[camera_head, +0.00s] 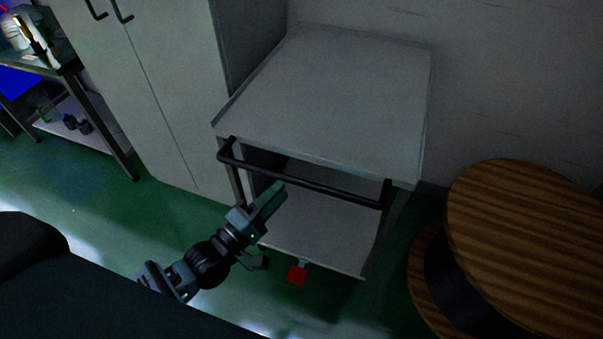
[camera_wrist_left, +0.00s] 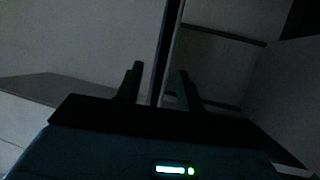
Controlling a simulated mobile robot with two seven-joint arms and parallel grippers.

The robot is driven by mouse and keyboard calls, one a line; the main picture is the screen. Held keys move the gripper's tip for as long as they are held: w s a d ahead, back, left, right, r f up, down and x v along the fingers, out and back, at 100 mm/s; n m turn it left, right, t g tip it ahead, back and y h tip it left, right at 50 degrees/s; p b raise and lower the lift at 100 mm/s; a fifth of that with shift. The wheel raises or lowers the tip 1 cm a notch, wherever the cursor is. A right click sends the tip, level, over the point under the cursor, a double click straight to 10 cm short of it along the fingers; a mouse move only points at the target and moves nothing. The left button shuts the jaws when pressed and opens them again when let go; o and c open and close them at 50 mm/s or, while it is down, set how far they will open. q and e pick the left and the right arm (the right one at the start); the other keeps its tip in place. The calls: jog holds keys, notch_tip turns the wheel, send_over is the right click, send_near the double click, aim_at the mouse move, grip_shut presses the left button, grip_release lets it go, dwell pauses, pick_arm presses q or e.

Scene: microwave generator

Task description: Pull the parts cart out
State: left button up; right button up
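The parts cart (camera_head: 345,85) is a grey two-level cart standing against the wall, right of the cabinet. Its black handle bar (camera_head: 330,190) runs across the near side below the top. A red pedal (camera_head: 297,273) shows low at the front. My left gripper (camera_head: 274,227) is open in front of the cart, its upper finger overlapping the handle's line of sight. In the left wrist view, its two fingers (camera_wrist_left: 158,85) stand apart, with a dark bar (camera_wrist_left: 164,45) lined up between them. I cannot tell whether it touches them. My right gripper is out of view.
A grey cabinet (camera_head: 150,85) stands close to the cart's left side. A wooden cable drum (camera_head: 530,225) stands at its right. A workbench (camera_head: 75,68) is at far left. Some green floor (camera_head: 330,312) in front of the cart is clear.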

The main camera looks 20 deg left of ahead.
pick_arm(q)
jog(key=x, duration=0.7)
jog(key=shift+w+d, duration=0.1)
jog(key=shift+c, duration=0.5)
grip_shut()
